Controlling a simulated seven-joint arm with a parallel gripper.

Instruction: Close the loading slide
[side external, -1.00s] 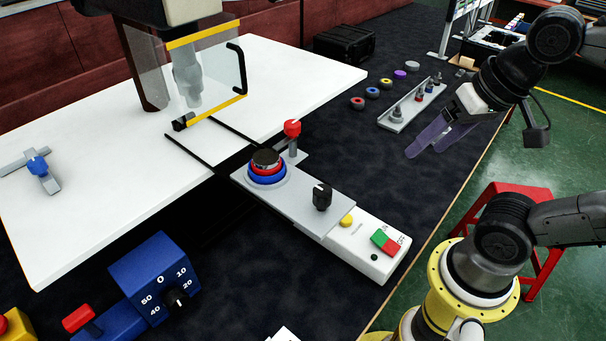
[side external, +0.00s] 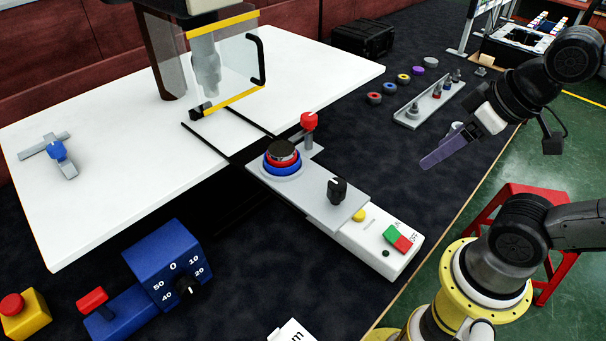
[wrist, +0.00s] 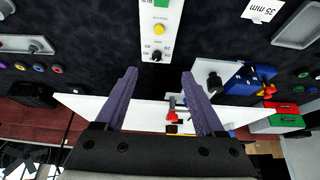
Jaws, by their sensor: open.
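The loading slide (side external: 310,191) is a grey plate pulled out from the press toward the white control box. It carries a blue, red and black ring stack (side external: 282,158), a black knob (side external: 337,190) at its front and a red-topped lever (side external: 309,122) at its side. Two dark rails (side external: 247,121) run from it toward the clear guard (side external: 240,62). My gripper (side external: 426,164) is empty, above the dark mat to the right of the slide and apart from it. In the wrist view, its two purple fingers (wrist: 160,72) are spread open with nothing between them.
The white control box (side external: 378,237) has a yellow button and green and red switches. A grey tray (side external: 430,103) with small parts and several coloured rings lie behind my gripper. A blue dial box (side external: 165,262) stands front left. Dark mat between gripper and slide is clear.

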